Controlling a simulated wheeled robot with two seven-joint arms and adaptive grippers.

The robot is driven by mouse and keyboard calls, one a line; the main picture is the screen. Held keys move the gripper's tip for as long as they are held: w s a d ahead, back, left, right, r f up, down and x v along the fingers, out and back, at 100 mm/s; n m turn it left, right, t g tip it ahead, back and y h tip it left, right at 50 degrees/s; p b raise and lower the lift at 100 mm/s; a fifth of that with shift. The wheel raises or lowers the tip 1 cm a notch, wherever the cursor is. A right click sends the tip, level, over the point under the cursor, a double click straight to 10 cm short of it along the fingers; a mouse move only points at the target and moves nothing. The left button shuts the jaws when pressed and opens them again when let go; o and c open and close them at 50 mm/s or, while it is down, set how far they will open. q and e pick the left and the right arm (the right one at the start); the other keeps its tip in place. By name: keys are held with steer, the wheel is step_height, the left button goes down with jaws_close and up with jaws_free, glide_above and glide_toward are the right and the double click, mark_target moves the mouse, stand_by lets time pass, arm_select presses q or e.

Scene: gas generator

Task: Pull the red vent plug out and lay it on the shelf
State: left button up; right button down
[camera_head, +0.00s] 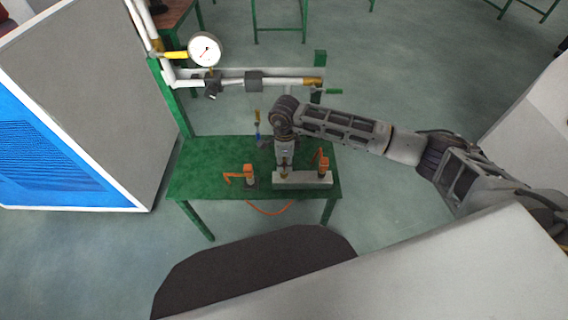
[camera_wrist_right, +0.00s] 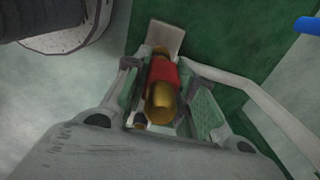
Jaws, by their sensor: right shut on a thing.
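The vent plug (camera_wrist_right: 161,90) is a short brass cylinder with a red band, seen between the fingers in the right wrist view. My right gripper (camera_wrist_right: 164,94) is shut on it, one finger on each side of the red band. In the head view my right gripper (camera_head: 285,168) points down over the green shelf (camera_head: 212,158), at the left part of a grey block (camera_head: 305,181). The plug is mostly hidden there, and I cannot tell whether it is still seated. My left gripper is not in view.
An orange-handled valve (camera_head: 242,177) stands left of the gripper, another (camera_head: 322,163) right of it on the block. A pipe (camera_head: 235,83) with a round gauge (camera_head: 205,50) runs behind. The shelf's left part is clear. A blue and grey cabinet (camera_head: 80,125) stands at left.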

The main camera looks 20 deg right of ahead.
steer(key=shift+r+p, duration=1.1)
steer(key=shift+r, duration=1)
steer(key=shift+r, duration=0.15)
stand_by(0.7)
steer(key=shift+r+p, duration=0.6)
steer(key=shift+r, duration=0.8)
stand_by(0.7)
